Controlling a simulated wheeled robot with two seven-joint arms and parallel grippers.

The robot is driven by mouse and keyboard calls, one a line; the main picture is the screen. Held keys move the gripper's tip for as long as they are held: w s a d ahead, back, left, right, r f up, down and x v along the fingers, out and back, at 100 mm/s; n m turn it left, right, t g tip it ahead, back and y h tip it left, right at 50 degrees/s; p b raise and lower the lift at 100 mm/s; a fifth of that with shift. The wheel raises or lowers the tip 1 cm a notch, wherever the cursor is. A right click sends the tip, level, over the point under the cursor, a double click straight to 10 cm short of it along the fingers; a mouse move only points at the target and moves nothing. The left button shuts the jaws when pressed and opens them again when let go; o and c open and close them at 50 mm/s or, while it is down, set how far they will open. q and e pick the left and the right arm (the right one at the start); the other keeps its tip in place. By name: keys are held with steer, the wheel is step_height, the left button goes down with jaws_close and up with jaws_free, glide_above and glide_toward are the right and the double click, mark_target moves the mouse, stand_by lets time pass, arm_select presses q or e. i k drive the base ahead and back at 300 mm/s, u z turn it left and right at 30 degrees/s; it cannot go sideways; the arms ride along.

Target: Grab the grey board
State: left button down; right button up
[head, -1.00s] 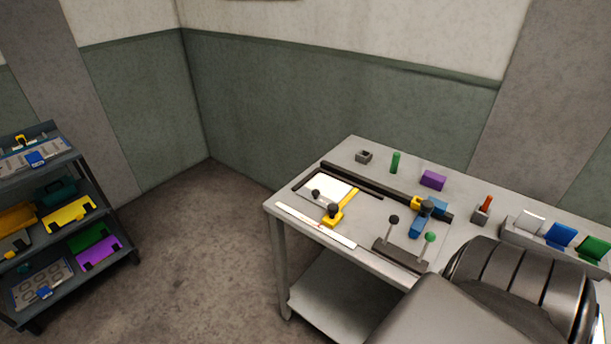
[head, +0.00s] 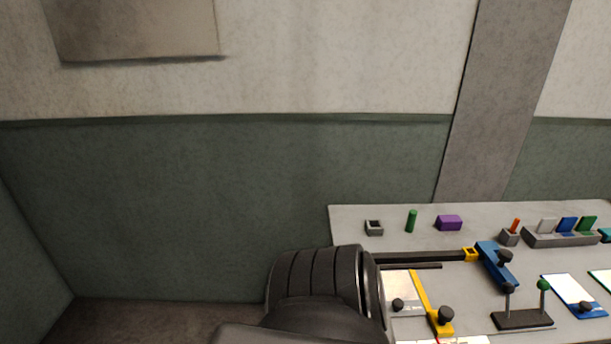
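No board is plainly marked as the grey board. A light grey upright plate (head: 547,226) stands in a grey slotted rack (head: 562,240) at the right of the table, left of a blue plate (head: 567,225) and a green plate (head: 588,224). A dark ribbed link of my own arm stands at the bottom middle and covers the table's left front part. Neither gripper shows, so what they hold cannot be seen.
The grey table (head: 345,216) carries a purple block (head: 449,223), a green cylinder (head: 411,220), a yellow bar (head: 430,300), a blue clamp (head: 495,264) and a lever base (head: 522,319). A grey wall panel (head: 137,28) is at upper left. Floor shows at lower left.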

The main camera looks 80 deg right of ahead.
mark_target(403, 299)
steer(key=i, duration=0.85)
steer(key=z, duration=1.9)
steer(key=i, duration=2.55)
steer(key=z, duration=3.9)
